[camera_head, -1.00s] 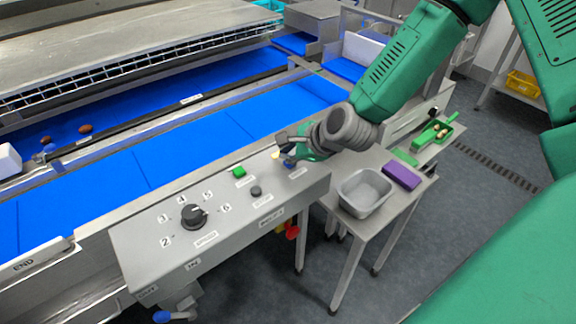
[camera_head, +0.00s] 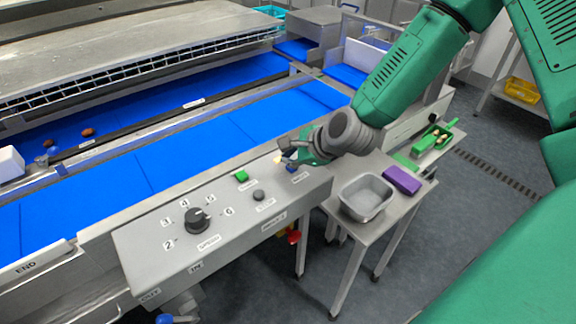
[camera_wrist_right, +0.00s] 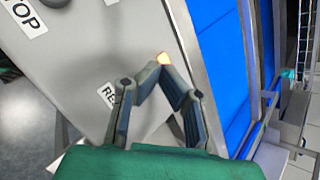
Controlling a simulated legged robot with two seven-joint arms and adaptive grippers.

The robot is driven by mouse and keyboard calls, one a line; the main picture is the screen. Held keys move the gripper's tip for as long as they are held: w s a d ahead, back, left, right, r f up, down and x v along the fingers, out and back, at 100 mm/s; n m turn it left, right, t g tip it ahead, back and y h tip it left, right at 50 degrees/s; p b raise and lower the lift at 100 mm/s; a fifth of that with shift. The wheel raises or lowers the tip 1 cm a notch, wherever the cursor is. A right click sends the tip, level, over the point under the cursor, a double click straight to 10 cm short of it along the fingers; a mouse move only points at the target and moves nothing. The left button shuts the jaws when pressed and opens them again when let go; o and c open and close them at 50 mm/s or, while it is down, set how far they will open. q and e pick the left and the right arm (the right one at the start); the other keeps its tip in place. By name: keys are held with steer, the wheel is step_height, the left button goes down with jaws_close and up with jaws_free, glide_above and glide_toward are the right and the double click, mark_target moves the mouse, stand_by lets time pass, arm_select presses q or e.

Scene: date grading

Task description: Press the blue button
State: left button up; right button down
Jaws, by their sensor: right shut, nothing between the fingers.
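The blue button (camera_head: 291,168) shows as a small blue patch above its label on the grey control panel (camera_head: 225,235), partly covered by my right gripper (camera_head: 287,163). In the right wrist view my right gripper (camera_wrist_right: 161,72) is shut and empty, its fingertips together over the panel beside an amber lamp (camera_wrist_right: 163,58). The blue button is hidden there, with the label starting "RE" (camera_wrist_right: 108,94) left of the fingers. I cannot tell whether the fingertips touch the button. My left gripper is out of view.
A green button (camera_head: 241,176), a dark stop button (camera_head: 259,195) and a speed knob (camera_head: 197,220) share the panel. Blue conveyor belts (camera_head: 180,155) run behind it, with a few dates (camera_head: 88,132). A side table holds a grey bin (camera_head: 366,197) and a purple block (camera_head: 402,180).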

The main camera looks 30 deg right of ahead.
mark_target(296, 169)
steer(key=shift+d+f, duration=0.15)
steer(key=shift+d, duration=0.45)
steer(key=shift+d+f, duration=0.35)
steer(key=shift+d, duration=0.25)
steer(key=shift+d+f+b, duration=0.1)
steer(key=shift+f+b, duration=0.05)
steer(key=shift+b, duration=0.15)
steer(key=shift+a, duration=0.75)
steer(key=shift+s+d+f, duration=0.1)
steer(key=shift+d+f, duration=0.25)
steer(key=shift+d, duration=0.3)
steer(key=shift+a+b, duration=0.25)
steer(key=shift+b, duration=0.05)
steer(key=shift+a, duration=0.25)
steer(key=shift+d+r+p, duration=0.35)
steer(key=shift+r+p, duration=0.4)
steer(key=shift+r, duration=0.1)
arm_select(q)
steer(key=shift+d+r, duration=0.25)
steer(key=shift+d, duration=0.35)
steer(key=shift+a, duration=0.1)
arm_select(e)
steer(key=shift+a, duration=0.25)
